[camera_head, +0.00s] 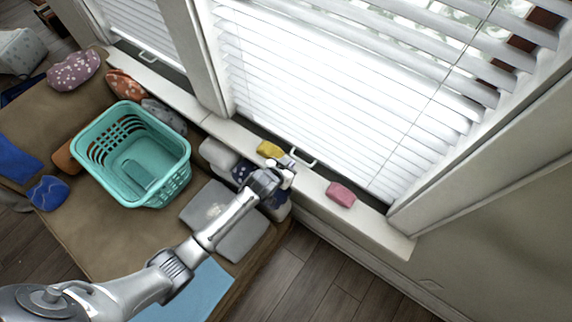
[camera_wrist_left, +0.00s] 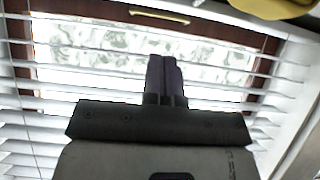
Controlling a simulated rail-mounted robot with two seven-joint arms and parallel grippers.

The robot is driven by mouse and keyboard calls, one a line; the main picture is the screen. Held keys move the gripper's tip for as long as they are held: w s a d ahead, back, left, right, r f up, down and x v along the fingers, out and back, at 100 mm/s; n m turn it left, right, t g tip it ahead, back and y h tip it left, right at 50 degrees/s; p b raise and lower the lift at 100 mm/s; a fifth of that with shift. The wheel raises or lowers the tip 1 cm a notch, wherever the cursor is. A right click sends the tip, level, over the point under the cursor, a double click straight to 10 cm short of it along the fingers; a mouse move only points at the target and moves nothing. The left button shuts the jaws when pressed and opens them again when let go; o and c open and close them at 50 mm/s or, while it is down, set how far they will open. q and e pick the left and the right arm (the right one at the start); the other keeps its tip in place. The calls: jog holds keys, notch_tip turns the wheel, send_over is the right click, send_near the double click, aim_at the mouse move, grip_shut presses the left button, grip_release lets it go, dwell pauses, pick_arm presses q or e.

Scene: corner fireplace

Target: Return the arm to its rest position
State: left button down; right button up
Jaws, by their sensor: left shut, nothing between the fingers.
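My left arm comes in from the lower left in the head view. Its gripper (camera_head: 285,169) is over the window sill's near edge, close to a yellow object (camera_head: 270,149). In the left wrist view the two fingers of this gripper (camera_wrist_left: 165,75) are together with nothing between them, seen against the window blinds. Part of a yellow thing (camera_wrist_left: 262,8) shows at the top right of that view. My right gripper is not in view.
A teal basket (camera_head: 178,187) stands on the brown bench, with cushions around it. A pink object (camera_head: 341,194) lies on the sill (camera_head: 385,229). White blinds (camera_head: 330,90) hang close behind the sill. Wooden floor (camera_head: 320,280) is clear at the lower right.

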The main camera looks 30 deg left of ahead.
pick_arm(q)
jog(key=s+a+r+m+g+y, duration=0.15)
jog(key=s+r+g, duration=0.25)
jog(key=s+r, duration=0.85)
jog(key=s+f+n+g+p, duration=0.1)
jog(key=s+f+g, duration=0.1)
jog(key=s, duration=0.9)
jog(key=s+f+g, duration=0.2)
jog(key=s, duration=0.9)
notch_tip(320, 180, up, 27)
jog(key=p, duration=2.7)
jog(key=shift+w+a+t, duration=0.3)
jog(key=shift+w+a, duration=0.05)
jog(key=shift+a, duration=0.1)
jog(key=shift+r, duration=0.1)
